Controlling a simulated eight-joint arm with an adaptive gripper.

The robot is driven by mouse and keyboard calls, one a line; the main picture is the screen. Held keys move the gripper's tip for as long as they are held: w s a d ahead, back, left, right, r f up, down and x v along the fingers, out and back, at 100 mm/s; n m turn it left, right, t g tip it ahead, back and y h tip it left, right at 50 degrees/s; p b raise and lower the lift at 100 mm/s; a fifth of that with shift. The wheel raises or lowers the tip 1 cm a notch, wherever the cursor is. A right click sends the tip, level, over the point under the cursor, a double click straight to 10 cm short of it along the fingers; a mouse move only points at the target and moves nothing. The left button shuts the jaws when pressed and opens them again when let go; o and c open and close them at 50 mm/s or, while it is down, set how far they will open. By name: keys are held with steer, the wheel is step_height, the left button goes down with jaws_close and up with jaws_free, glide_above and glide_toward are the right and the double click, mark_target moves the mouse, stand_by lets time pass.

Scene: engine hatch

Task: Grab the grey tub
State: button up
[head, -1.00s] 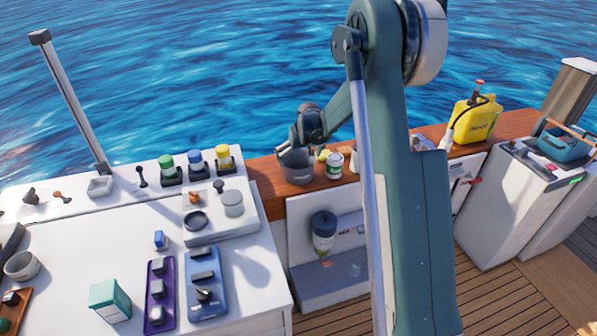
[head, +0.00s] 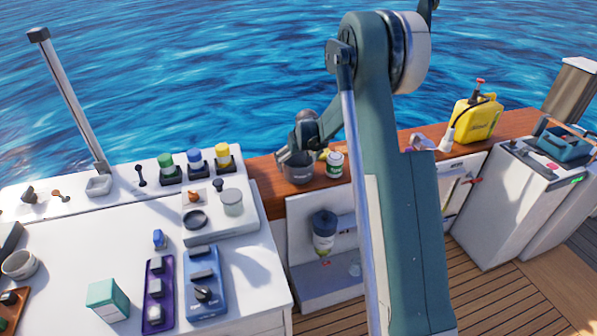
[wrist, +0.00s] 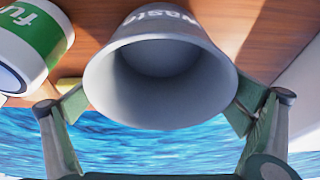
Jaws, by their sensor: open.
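The grey tub (head: 298,176) stands on the wooden ledge. In the wrist view the tub (wrist: 160,75) fills the middle, its open mouth facing the camera and part of a "waste" label on its side. My gripper (wrist: 158,108) is open, with one finger on each side of the tub. The fingers are close to its walls, but I cannot tell whether they touch. In the head view my gripper (head: 296,152) is at the tub and covers its upper part.
A white and green can (head: 335,165) stands just right of the tub; it shows at the left in the wrist view (wrist: 35,45). A yellow jug (head: 477,120) stands farther right on the ledge (head: 263,172). A white worktop (head: 100,240) with several items lies left.

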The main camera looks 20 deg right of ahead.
steer(key=shift+x, duration=1.4)
steer(key=shift+c, duration=0.5)
steer(key=c, duration=0.9)
